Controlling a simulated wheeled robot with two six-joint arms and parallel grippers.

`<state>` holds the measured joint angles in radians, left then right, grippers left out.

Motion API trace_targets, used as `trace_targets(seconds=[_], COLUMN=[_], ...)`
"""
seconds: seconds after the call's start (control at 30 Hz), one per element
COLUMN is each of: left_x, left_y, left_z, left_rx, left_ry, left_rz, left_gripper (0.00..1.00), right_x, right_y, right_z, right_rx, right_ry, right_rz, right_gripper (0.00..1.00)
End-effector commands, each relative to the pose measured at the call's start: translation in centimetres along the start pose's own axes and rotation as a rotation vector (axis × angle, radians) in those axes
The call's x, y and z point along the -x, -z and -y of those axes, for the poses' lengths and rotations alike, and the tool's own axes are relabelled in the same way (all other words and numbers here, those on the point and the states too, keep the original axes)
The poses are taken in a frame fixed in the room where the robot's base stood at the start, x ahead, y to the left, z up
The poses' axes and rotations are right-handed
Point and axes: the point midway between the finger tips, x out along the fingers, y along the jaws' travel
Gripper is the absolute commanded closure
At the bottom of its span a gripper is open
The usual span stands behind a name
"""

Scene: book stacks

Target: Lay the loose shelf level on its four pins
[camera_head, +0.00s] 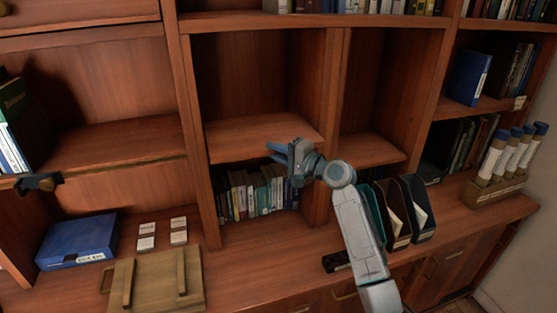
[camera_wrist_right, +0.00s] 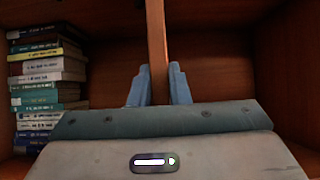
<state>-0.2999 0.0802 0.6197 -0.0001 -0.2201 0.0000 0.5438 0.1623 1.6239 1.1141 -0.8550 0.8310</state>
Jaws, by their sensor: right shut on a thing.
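The loose shelf (camera_head: 245,135) is a reddish-brown board inside the middle bay, above a row of books. My right gripper (camera_head: 280,151) is shut on its front edge, right of the edge's middle. In the right wrist view the shelf (camera_wrist_right: 156,40) shows edge-on as a narrow upright strip between the blue fingertips (camera_wrist_right: 157,85). In the head view its front edge runs roughly like the fixed shelf lines beside it. The four pins are not visible, so I cannot tell whether the board touches them. My left gripper is not in view.
Books (camera_head: 250,192) stand below the shelf; they also show in the wrist view (camera_wrist_right: 45,85). File holders (camera_head: 400,212) stand right of my forearm. A blue box (camera_head: 78,240), small cards (camera_head: 147,236) and a wooden board with battens (camera_head: 155,283) lie on the counter. The space above the shelf is empty.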

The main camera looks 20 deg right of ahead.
Motion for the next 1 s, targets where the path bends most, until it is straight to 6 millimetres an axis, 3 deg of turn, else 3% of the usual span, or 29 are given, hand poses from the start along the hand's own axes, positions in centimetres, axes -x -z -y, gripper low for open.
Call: trace_targets(seconds=[0.6, 1.0], left_x=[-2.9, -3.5], left_y=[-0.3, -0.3], left_z=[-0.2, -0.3], left_rx=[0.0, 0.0], left_ry=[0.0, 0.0], left_rz=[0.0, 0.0], left_gripper=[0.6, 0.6], right_x=[-4.5, -5.8], right_y=[3.3, 4.2], right_z=[0.1, 0.2], right_rx=[0.003, 0.003], right_ry=[0.006, 0.005], right_rz=[0.0, 0.0], right_gripper=[1.0, 1.0])
